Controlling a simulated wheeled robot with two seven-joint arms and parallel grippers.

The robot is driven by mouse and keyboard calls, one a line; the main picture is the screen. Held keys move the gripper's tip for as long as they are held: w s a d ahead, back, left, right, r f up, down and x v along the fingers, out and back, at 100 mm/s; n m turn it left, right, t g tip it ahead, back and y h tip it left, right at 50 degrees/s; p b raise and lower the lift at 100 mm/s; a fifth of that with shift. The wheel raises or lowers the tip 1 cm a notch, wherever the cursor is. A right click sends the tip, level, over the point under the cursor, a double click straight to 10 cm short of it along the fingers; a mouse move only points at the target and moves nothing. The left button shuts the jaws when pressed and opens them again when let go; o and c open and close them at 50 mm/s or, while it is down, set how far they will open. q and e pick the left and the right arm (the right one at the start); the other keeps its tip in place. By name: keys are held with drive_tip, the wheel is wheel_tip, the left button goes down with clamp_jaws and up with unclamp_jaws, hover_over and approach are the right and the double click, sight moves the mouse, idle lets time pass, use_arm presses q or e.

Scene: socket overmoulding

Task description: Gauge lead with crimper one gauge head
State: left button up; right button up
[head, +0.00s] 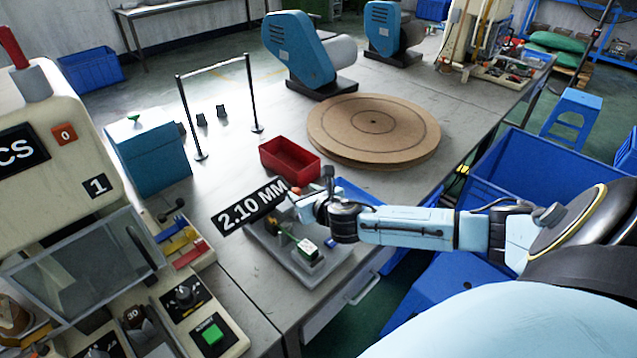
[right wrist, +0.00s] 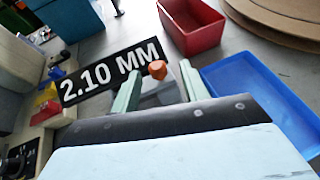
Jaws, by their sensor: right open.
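The gauge fixture is a grey base (head: 325,267) near the table's front edge, with a black "2.10 MM" sign (head: 250,206) that also stands large in the right wrist view (right wrist: 110,74). A small white-and-green block (head: 307,249) sits on the base. My right gripper (head: 306,199) is over the back of the fixture. In the right wrist view its pale green fingers (right wrist: 159,88) are apart, with an orange knob (right wrist: 157,69) in line with the gap, just beyond the tips. I see nothing held. I cannot make out a lead. My left gripper is out of view.
A red bin (head: 290,160) and a round brown turntable (head: 373,130) stand behind the fixture. A blue tray (right wrist: 258,95) lies right of the gripper. A control machine with a clear guard (head: 85,265) fills the left. Two black posts (head: 190,118) stand further back.

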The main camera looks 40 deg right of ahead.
drive_tip(key=p+v, duration=0.1)
drive_tip(key=v, duration=0.7)
drive_tip(key=shift+s+r, duration=0.25)
drive_tip(key=shift+s, duration=0.1)
